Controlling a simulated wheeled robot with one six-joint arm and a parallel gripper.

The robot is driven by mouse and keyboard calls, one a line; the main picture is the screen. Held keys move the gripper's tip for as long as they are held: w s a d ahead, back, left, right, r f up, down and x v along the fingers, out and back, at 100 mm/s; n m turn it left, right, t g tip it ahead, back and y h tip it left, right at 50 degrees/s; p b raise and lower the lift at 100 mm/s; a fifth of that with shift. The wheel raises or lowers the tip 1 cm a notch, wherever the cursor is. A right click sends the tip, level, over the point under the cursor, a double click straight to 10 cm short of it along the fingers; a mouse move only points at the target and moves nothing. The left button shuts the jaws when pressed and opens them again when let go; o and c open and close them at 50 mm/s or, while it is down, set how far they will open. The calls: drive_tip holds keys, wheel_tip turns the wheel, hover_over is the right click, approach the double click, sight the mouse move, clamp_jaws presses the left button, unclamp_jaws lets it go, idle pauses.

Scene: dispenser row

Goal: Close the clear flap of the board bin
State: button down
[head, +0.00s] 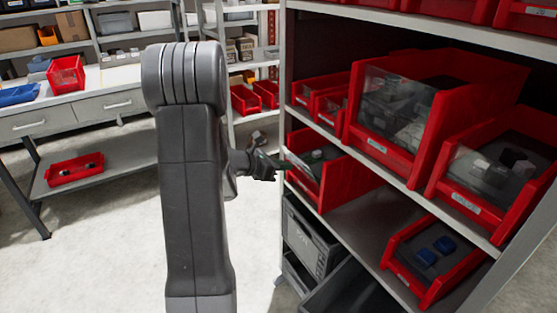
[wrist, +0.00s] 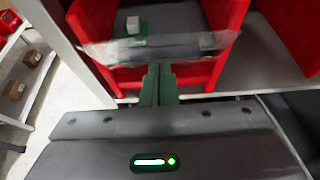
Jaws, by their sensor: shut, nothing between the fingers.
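A red bin (head: 342,180) with a clear flap stands at the left end of the middle shelf; I take it to be the board bin. Its red wall (wrist: 222,40) also shows in the wrist view, with a green board and a pale block inside. The clear flap (wrist: 195,47) spans the bin's front as a thin, blurred band; how far it is swung I cannot tell. My gripper (head: 284,165) is at the bin's front left. In the wrist view my gripper (wrist: 158,70) is shut and empty, its green fingertips at the flap's lower edge; contact is unclear.
A larger red bin with a clear flap (head: 392,108) stands above to the right, and another (head: 490,170) further right. Grey crates (head: 312,238) are below. The shelf (head: 365,212) right of the board bin is bare.

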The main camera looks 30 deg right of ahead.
sight(295, 156)
drive_tip(key=shift+w+d+r+y+p, duration=0.1)
drive_tip(key=shift+d+r+y+p, duration=1.3)
drive_tip(key=shift+p, duration=1.95)
drive_tip(key=p, duration=0.2)
drive_tip(key=d+y+p, duration=0.1)
drive_tip(key=shift+d+r+g+y+p, duration=0.15)
drive_tip(key=shift+d+g+y+p, duration=0.15)
drive_tip(key=shift+p, duration=0.1)
drive_tip(key=shift+w+d+p, duration=0.1)
drive_tip(key=shift+d+p, duration=0.1)
drive_tip(key=shift+p, duration=0.35)
drive_tip(key=shift+y, duration=0.3)
drive_tip(key=a, duration=0.4)
drive_tip(key=shift+a+b, duration=0.2)
drive_tip(key=shift+b, duration=0.1)
drive_tip(key=v, duration=0.9)
drive_tip(key=shift+s+a+r, duration=0.15)
drive_tip(key=shift+s+a, duration=0.1)
drive_tip(key=shift+a, duration=0.05)
drive_tip(key=shift+d, duration=0.1)
